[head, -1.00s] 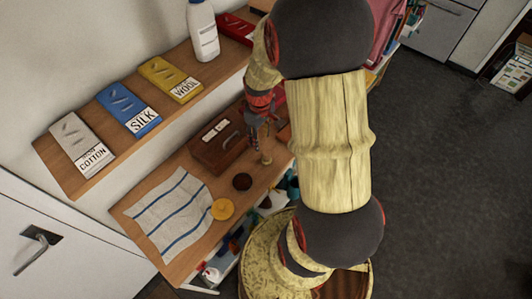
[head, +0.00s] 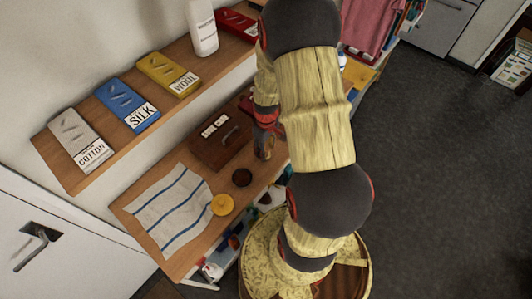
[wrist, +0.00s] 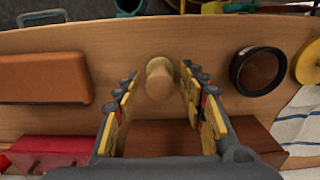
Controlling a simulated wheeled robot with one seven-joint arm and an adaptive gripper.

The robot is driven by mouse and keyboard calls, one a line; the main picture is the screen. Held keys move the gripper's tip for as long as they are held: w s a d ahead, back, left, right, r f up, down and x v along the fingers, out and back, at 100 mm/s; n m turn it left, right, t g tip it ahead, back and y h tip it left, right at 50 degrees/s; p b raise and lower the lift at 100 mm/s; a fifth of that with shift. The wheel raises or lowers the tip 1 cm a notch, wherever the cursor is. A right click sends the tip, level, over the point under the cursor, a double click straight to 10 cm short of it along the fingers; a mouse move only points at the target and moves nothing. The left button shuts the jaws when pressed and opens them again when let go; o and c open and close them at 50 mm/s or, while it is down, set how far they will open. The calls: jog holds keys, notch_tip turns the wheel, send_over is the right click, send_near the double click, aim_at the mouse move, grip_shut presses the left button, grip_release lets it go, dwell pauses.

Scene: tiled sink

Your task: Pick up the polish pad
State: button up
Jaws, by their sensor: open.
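A small pale wooden piece with a rounded top (wrist: 158,80) stands on the wooden bench; it may be the handle of the polish pad, but its lower part is hard to make out. My gripper (wrist: 159,72) is open, with one finger on each side of this piece and a gap on both sides. In the head view my gripper (head: 265,143) is low over the bench, beside the brown wooden box, and mostly covers the piece. A yellow round disc (head: 222,204) lies by the striped cloth, and a dark round tin (head: 242,177) sits between it and my gripper.
The brown box (head: 218,143) stands close behind my gripper. An orange-brown block (wrist: 45,77) and a red box (wrist: 50,150) are at left in the wrist view. The striped cloth (head: 172,210) covers the bench's near end. A shelf (head: 95,150) with labelled packets hangs above.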

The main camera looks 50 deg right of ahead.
jog(key=shift+c, duration=0.3)
grip_shut()
dwell(0.3)
